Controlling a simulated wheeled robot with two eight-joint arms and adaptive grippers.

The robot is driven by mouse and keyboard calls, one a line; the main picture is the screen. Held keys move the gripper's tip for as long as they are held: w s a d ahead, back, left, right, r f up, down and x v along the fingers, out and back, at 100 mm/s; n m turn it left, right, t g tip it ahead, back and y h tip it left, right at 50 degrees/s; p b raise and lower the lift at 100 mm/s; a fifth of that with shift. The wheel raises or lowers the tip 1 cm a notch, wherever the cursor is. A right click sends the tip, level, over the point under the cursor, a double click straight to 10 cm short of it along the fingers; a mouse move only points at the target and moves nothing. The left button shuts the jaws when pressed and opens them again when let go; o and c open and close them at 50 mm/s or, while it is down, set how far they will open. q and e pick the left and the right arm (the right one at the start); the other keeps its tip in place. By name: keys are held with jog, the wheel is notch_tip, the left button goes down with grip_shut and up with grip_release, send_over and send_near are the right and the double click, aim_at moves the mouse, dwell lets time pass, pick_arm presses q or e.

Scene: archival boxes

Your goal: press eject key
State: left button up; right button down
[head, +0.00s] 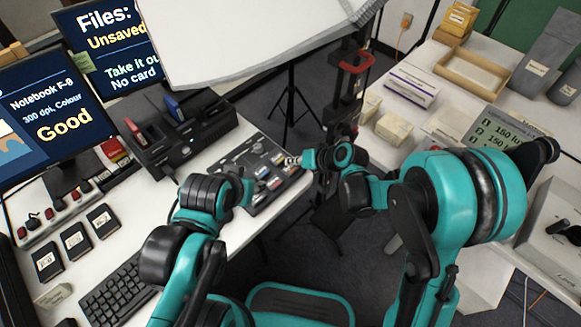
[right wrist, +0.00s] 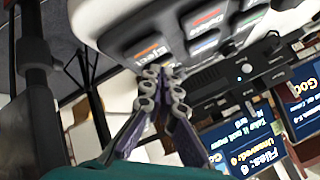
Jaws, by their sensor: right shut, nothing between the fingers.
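The key panel (head: 240,160) is a dark box with several coloured-label keys at the desk's right edge. In the right wrist view, the Eject key (right wrist: 150,50) is dark with an orange label. A key with a red label, seemingly Delete (right wrist: 205,20), is beside it. My right gripper (head: 291,160) is shut and empty at the panel's right end. In the right wrist view its fingertips (right wrist: 155,76) are close to the Eject key; I cannot tell whether they touch it. My left gripper (head: 247,190) is at the panel's near left side, its fingers unclear.
A black card dock (head: 185,140) with a red and a blue card stands left of the panel. A large white board (head: 240,40) overhangs the back.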

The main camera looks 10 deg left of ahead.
aim_at(293, 169)
jog(key=shift+r+p, duration=1.75)
jog(key=shift+r, duration=0.8)
jog(key=shift+f, duration=0.1)
jog(key=shift+d, duration=0.1)
jog(key=s+d+r+m+t+h, duration=0.1)
jog(key=s+d+r+h, duration=0.15)
jog(key=d+r, duration=0.35)
jog(key=s+d+r+m+t+h, duration=0.1)
jog(key=s+d+r+h, duration=0.2)
jog(key=d, duration=0.6)
jog(key=s+d+r+m+h, duration=0.1)
jog(key=s+d+r+h, duration=0.1)
jog(key=s+d, duration=0.9)
jog(key=shift+s+d+r+t+h, duration=0.15)
jog(key=shift+s+d+t+h, duration=0.25)
jog(key=shift+d, duration=0.45)
